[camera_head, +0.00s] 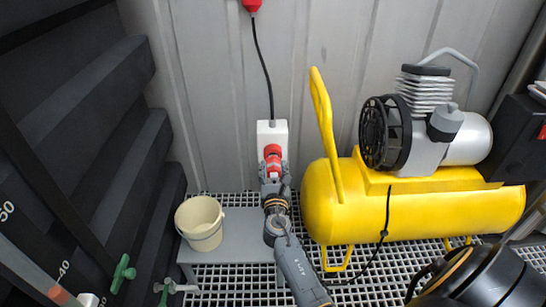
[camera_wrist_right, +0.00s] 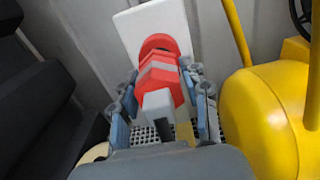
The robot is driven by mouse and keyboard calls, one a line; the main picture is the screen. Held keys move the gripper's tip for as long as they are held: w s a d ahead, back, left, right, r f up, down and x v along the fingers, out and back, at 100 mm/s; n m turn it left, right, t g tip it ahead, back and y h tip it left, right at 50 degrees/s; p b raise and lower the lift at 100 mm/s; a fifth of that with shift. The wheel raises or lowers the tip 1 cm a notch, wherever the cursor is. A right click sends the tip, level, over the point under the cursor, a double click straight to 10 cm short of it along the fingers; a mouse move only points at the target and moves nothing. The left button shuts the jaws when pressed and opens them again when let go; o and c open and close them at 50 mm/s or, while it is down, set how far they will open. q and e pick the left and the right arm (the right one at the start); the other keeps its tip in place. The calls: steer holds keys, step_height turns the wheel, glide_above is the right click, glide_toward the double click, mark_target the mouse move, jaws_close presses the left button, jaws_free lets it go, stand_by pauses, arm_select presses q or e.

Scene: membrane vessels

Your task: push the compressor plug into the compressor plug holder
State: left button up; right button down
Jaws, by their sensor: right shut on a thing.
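The red compressor plug (camera_wrist_right: 160,80), with a pale band and a grey rear end, sits between the fingers of my right gripper (camera_wrist_right: 163,118). In the head view my right gripper (camera_head: 274,178) is shut on the plug (camera_head: 273,160), in front of the white holder box (camera_head: 272,131) on the wall. In the wrist view the plug points at the holder's round red socket (camera_wrist_right: 158,45) and overlaps it. The depth of any insertion is hidden. My left gripper is not in view.
A yellow compressor (camera_head: 400,205) stands close on the right, its handle (camera_head: 323,110) near my right gripper. A black cable (camera_head: 262,60) rises from the holder to a red connector (camera_head: 252,5). A cream bucket (camera_head: 200,222) stands on a grey platform (camera_head: 240,230).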

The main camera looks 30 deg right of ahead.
mark_target(274, 180)
steer(key=shift+v, duration=0.9)
steer(key=shift+s+a, duration=0.3)
steer(key=shift+s, duration=0.15)
steer(key=shift+s+a, duration=0.15)
steer(key=shift+s, duration=0.15)
steer(key=shift+s+a, duration=0.1)
steer(key=shift+s, duration=0.1)
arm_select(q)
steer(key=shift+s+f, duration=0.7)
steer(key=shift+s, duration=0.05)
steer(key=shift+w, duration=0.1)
arm_select(e)
steer(key=shift+w, duration=0.1)
